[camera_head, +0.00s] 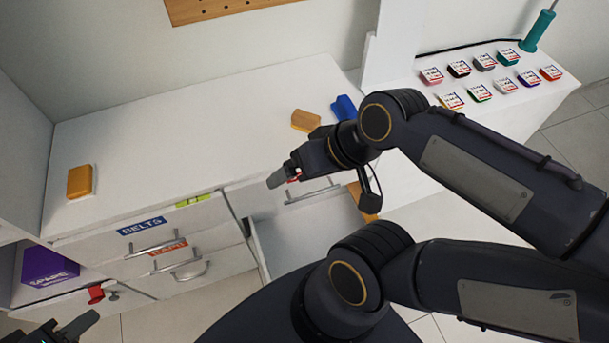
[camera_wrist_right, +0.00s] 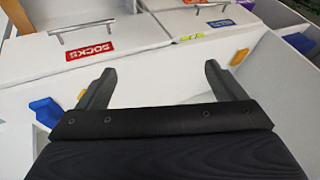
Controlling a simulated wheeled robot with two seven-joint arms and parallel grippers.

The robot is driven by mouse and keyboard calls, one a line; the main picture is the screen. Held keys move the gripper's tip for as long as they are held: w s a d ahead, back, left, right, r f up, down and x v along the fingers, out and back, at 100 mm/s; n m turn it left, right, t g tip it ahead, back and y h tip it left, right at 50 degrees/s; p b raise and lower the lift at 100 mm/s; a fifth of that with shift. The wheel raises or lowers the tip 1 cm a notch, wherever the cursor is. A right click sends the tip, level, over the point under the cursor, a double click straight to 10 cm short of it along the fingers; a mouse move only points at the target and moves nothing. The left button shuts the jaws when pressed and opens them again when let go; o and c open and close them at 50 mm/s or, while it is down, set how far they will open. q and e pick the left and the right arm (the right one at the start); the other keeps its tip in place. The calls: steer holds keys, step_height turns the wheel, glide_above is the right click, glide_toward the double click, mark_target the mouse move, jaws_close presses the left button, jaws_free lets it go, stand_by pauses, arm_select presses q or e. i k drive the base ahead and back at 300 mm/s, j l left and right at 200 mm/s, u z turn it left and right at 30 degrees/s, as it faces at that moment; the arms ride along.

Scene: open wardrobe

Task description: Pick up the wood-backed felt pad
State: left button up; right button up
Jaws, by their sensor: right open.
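One is an orange-tan block (camera_head: 80,181) with a pale edge, at the left end. The other is a tan block (camera_head: 305,121) near the back right. Either could be the wood-backed felt pad; I cannot tell which. My right gripper (camera_head: 283,177) is open and empty, over the front of the cabinet, apart from both blocks. In the right wrist view its spread fingers (camera_wrist_right: 160,85) have nothing between them. My left gripper (camera_head: 77,328) is at the bottom left corner, mostly cut off.
A blue object (camera_head: 344,107) lies beside the tan block. Below the top are drawers, one labelled BELTS (camera_head: 142,226), and an open drawer (camera_head: 305,235) under my right arm. A purple box (camera_head: 47,267) sits at lower left. The middle of the top is clear.

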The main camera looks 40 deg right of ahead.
mark_target(302, 120)
steer(key=z, duration=1.35)
steer(key=l+u, duration=0.15)
steer(key=u, duration=0.3)
steer(key=l+u, duration=0.15)
steer(key=u, duration=0.25)
steer(key=k+l+u, duration=0.1)
steer(key=u, duration=0.35)
steer(key=l+u, duration=0.15)
steer(key=u, duration=0.3)
steer(key=k+j, duration=0.05)
